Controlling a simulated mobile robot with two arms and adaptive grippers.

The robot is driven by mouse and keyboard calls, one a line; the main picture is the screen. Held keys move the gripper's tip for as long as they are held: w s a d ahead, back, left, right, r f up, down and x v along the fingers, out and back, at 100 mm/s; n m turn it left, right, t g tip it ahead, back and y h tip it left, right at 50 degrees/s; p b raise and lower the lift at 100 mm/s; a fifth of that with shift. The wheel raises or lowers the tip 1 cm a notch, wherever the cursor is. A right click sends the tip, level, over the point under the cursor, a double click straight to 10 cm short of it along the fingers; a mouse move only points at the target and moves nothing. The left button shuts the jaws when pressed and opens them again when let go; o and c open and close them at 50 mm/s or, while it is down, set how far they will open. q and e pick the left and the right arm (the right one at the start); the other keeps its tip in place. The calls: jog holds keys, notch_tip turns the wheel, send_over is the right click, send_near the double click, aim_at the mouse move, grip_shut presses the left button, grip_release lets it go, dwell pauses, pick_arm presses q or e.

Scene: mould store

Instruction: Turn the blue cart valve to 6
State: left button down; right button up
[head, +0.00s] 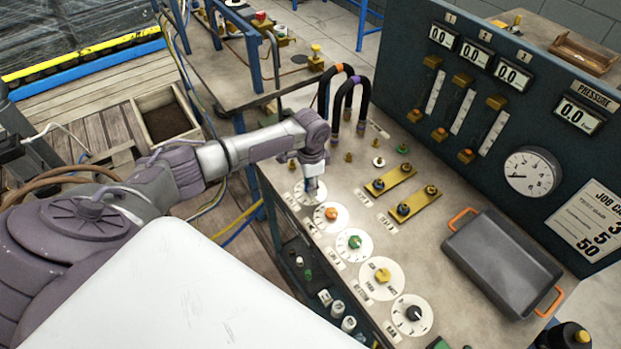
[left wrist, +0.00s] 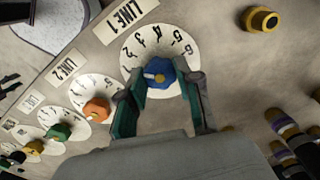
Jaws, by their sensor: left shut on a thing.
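The blue cart valve is a blue knob (left wrist: 160,70) on a white numbered dial (left wrist: 133,56) labelled LINE 1, seen in the left wrist view. A pale yellow mark shows on the left side of the knob; the exact number it points to is hard to tell. The 6 is at the dial's right side. My left gripper (left wrist: 160,90) is shut on the knob, one finger on each side. In the head view my left gripper (head: 313,178) comes down over the farthest dial (head: 299,196) in the row and mostly hides the knob. My right gripper is not in view.
An orange knob (head: 331,213), a green knob (head: 354,242), a yellow knob (head: 382,275) and a black knob (head: 413,313) follow in the row. Two hoses (head: 348,105) rise behind my gripper. A grey tray (head: 500,265) lies right, before the gauge panel (head: 400,55).

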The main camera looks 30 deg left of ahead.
pick_arm(q)
jog(key=m, duration=0.2)
jog(key=shift+r+m, duration=0.1)
jog(key=shift+m, duration=0.3)
jog(key=m, duration=0.3)
jog(key=shift+m+p, duration=0.3)
jog(key=m, duration=0.3)
jog(key=shift+d+m, duration=0.1)
jog(key=shift+m, duration=0.2)
jog(key=m, duration=0.3)
jog(key=shift+m, duration=0.4)
jog(key=m+b, duration=0.1)
jog(key=m, duration=0.2)
jog(key=shift+m, duration=0.3)
jog(key=m, duration=0.3)
jog(key=shift+m+b, duration=0.3)
jog(key=shift+b, duration=0.1)
jog(key=m+b, duration=0.1)
jog(key=m, duration=0.5)
jog(key=shift+s+m, duration=0.1)
jog(key=shift+m, duration=0.2)
